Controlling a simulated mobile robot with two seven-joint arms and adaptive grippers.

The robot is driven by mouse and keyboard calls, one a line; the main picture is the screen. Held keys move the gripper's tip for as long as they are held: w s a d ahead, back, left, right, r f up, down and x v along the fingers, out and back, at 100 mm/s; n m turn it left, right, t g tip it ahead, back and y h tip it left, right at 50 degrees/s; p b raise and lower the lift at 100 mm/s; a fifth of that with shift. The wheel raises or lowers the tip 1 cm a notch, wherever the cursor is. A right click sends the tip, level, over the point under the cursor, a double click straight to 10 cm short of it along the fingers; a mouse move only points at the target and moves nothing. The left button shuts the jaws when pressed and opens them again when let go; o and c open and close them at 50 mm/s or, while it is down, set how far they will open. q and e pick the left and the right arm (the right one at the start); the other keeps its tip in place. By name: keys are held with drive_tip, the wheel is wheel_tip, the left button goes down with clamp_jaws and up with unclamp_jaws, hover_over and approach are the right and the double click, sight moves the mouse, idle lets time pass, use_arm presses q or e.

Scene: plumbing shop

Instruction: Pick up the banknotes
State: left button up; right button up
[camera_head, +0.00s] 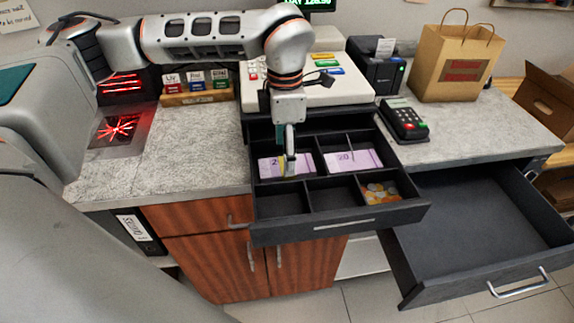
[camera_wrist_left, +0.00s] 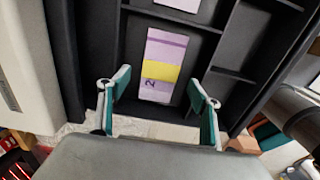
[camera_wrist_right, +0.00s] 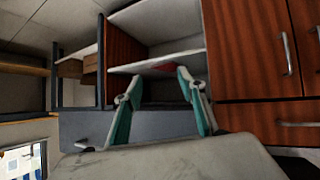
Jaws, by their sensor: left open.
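Purple banknotes with a yellow band (camera_head: 268,168) lie in a left compartment of the open black cash drawer (camera_head: 340,226). A second purple stack (camera_head: 356,160) lies in the compartment to its right. My left gripper (camera_head: 290,168) points down over the left stack, partly covering it. In the left wrist view, the banded banknotes (camera_wrist_left: 165,56) show between and beyond the open fingers of my left gripper (camera_wrist_left: 158,78), with nothing held. My right gripper (camera_wrist_right: 158,76) shows only in the right wrist view; its fingers are apart and empty.
Coins (camera_head: 380,191) fill a front compartment. The cash register (camera_head: 335,92) stands behind the drawer. A card terminal (camera_head: 404,120) and paper bag (camera_head: 457,62) are on the counter. A large empty drawer (camera_head: 480,225) stands open at the right.

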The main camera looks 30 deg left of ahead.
use_arm(q)
drive_tip(key=shift+d+f, duration=0.1)
drive_tip(key=shift+f, duration=1.6)
drive_tip(key=c, duration=1.2)
drive_tip(key=shift+r, duration=0.2)
